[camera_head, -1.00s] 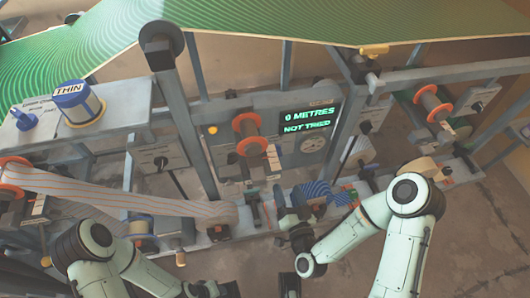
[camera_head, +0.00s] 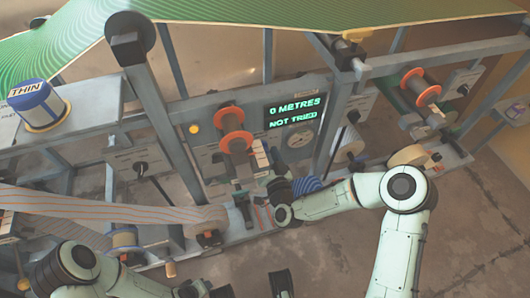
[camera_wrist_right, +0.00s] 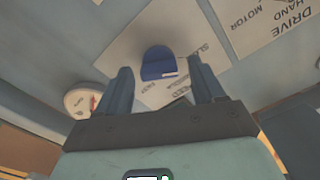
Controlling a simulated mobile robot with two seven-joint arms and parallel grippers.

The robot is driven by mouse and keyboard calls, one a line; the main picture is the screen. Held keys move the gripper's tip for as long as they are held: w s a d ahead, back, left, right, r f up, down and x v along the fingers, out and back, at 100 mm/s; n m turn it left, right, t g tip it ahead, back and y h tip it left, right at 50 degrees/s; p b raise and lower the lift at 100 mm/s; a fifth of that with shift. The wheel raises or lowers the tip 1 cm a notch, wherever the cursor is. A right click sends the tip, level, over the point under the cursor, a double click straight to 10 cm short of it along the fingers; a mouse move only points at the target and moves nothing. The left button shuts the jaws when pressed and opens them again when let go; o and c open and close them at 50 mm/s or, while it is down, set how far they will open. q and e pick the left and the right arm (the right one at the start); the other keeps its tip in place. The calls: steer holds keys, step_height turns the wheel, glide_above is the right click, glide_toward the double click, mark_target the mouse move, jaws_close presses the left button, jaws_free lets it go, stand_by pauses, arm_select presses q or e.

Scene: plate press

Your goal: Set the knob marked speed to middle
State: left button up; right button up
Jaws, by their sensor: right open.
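The speed knob (camera_wrist_right: 158,63) is blue and sits on a pale label plate (camera_wrist_right: 125,50) in the right wrist view. The plate's print appears upside down and is partly covered, with the word SLOW to the knob's right. I cannot tell the knob's exact setting. My right gripper (camera_wrist_right: 160,72) is open, its two fingers on either side of the knob, apart from it in the picture. In the head view my right gripper (camera_head: 278,187) is up against the front of the machine, and the knob cannot be made out there.
A display (camera_head: 294,113) reads 0 METRES, NOT TRIED. A plate marked DRIVE, HAND, MOTOR (camera_wrist_right: 275,20) lies beside the speed plate. A round white dial (camera_wrist_right: 82,101) is left of the gripper. A striped web (camera_head: 110,207) and a blue-striped roll (camera_head: 307,185) are nearby.

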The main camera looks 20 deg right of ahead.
steer(key=shift+w, duration=0.25)
steer(key=c, duration=1.1)
steer(key=shift+o, duration=0.2)
steer(key=shift+r, duration=0.1)
